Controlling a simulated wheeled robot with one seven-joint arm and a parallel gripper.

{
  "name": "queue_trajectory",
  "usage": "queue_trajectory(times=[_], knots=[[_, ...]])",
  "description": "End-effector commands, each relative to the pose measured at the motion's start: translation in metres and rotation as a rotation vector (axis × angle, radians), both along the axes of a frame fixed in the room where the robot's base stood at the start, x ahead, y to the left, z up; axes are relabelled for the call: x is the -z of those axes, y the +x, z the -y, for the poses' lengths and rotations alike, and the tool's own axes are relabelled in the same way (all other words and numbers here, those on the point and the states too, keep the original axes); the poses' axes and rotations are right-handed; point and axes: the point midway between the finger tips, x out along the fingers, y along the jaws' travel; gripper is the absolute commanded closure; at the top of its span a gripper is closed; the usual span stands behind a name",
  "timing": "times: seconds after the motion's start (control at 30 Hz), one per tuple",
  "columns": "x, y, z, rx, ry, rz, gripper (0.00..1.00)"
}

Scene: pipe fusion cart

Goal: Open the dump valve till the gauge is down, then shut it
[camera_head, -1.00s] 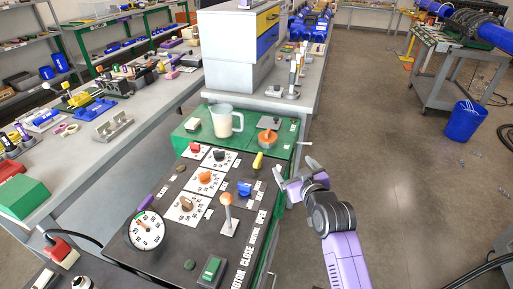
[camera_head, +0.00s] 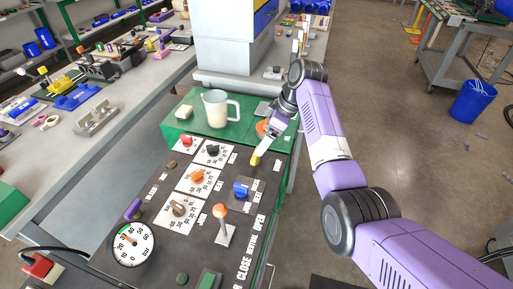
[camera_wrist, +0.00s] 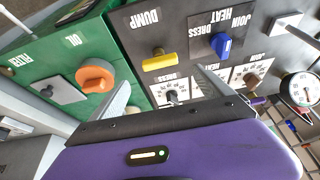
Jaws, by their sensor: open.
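The dump valve has a yellow handle (camera_head: 255,159) at the panel's far right; in the wrist view the yellow handle (camera_wrist: 168,61) lies under the word DUMP. The round white gauge (camera_head: 131,243) is at the panel's near left, its orange needle pointing to the upper left; the exact reading is too small to tell. The gauge also shows at the wrist view's right edge (camera_wrist: 300,88). My gripper (camera_head: 264,149) is above the yellow handle, partly hiding that area.
An orange knob (camera_wrist: 95,75) on the green OIL section is close to my left finger. A blue switch (camera_head: 242,188), an orange-topped lever (camera_head: 221,211) and several dials are near the valve. A clear jug (camera_head: 216,108) stands on the green top. The floor at right is mostly clear.

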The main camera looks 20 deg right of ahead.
Motion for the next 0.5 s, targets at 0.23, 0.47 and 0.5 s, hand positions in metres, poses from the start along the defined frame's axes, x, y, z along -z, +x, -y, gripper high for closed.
queue_trajectory(times=[0.23, 0.47, 0.5], knots=[[0.021, 0.003, -0.008, -0.022, -0.005, -0.002, 0.1], [0.053, 0.011, -0.018, -0.021, -0.005, 0.0, 0.1], [0.058, 0.013, -0.02, -0.021, -0.006, 0.001, 0.1]])
